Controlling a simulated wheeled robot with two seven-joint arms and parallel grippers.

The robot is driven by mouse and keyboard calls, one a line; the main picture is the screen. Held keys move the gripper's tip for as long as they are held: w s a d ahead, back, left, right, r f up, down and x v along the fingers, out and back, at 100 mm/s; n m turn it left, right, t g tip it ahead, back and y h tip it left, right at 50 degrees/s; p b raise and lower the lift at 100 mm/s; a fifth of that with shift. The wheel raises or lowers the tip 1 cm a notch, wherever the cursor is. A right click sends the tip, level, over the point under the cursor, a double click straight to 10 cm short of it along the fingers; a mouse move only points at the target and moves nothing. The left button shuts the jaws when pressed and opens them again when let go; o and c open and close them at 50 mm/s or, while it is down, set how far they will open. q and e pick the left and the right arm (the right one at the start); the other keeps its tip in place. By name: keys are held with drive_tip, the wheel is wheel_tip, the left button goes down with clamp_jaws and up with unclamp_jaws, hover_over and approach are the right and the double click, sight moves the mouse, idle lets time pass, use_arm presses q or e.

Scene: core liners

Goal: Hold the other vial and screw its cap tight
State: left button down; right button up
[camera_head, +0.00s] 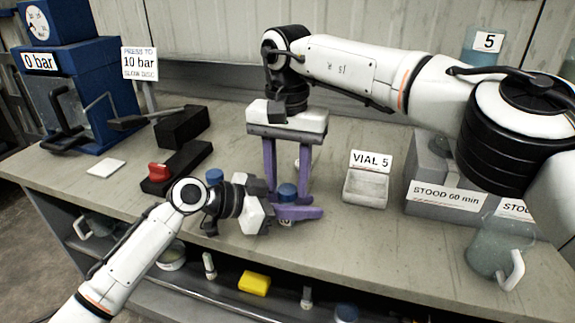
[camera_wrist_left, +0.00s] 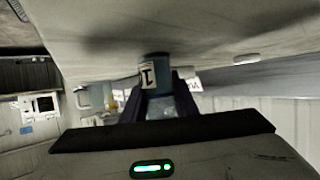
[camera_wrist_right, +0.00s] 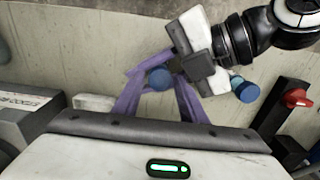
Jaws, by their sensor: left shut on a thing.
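My left gripper (camera_head: 287,212) has its purple fingers shut on a vial with a blue cap (camera_head: 287,190), near the bench's front edge. In the left wrist view the held vial (camera_wrist_left: 158,100) sits between the fingers and bears a label reading 1. My right gripper (camera_head: 288,185) points down from above, its purple fingers spread. In the right wrist view the blue cap (camera_wrist_right: 160,79) shows between the open fingers (camera_wrist_right: 158,95), with gaps at both sides. Whether the cap is fully seated cannot be told. A second blue cap (camera_head: 215,176) shows behind my left wrist; its vial is mostly hidden.
A VIAL 5 holder (camera_head: 366,188) and a grey STOOD 60 min box (camera_head: 430,190) stand to the right. A black device with a red knob (camera_head: 160,172) and a blue press (camera_head: 75,95) stand left. A shelf below holds a yellow block (camera_head: 254,283).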

drive_tip(key=shift+f, duration=0.1)
drive_tip(key=c, duration=0.9)
